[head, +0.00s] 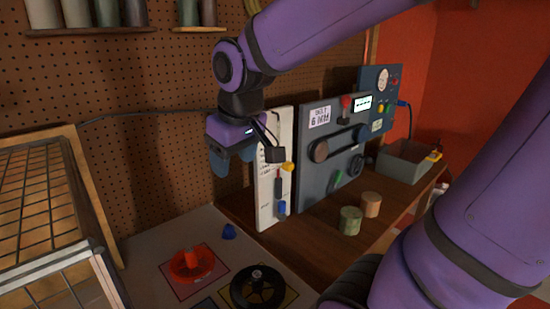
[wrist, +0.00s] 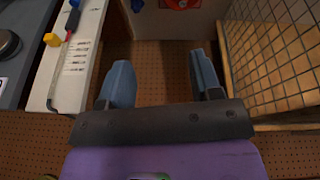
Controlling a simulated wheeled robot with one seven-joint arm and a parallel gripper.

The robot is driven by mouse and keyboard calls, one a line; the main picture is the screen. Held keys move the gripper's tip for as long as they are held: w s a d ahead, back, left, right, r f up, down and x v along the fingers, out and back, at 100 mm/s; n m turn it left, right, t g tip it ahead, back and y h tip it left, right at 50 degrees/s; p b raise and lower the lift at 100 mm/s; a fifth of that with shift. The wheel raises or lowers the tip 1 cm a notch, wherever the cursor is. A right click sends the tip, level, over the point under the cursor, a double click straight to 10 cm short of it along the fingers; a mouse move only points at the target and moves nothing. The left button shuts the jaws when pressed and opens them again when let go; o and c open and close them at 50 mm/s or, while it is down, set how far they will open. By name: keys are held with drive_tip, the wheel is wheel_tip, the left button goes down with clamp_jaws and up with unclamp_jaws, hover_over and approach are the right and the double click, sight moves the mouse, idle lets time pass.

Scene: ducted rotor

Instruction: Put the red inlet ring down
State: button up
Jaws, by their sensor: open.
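The red inlet ring (head: 205,265) lies on a dark red square mat on the light table top, at the lower middle of the head view. A raised red part stands up from it. A piece of red, likely the same ring, shows at the top edge of the wrist view (wrist: 182,3). My gripper (head: 233,163) is well above and behind the ring, in front of the pegboard. Its blue fingers are apart with nothing between them, as the wrist view also shows (wrist: 160,82).
A black wheel-like rotor (head: 257,288) lies right of the ring, and a small blue piece (head: 229,231) behind it. A wire-mesh rack (head: 40,200) stands left. A white panel (head: 266,190) and grey control panel (head: 312,175) stand right of my gripper. Two cylinders (head: 350,220) (head: 371,204) stand on the wooden bench.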

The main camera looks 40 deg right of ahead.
drive_tip(key=s+d+r+m+t, duration=0.1)
drive_tip(key=s+r, duration=0.1)
drive_tip(key=s, duration=0.8)
drive_tip(key=shift+d+r+m, duration=0.15)
drive_tip(key=shift+r+m, duration=0.25)
idle(0.7)
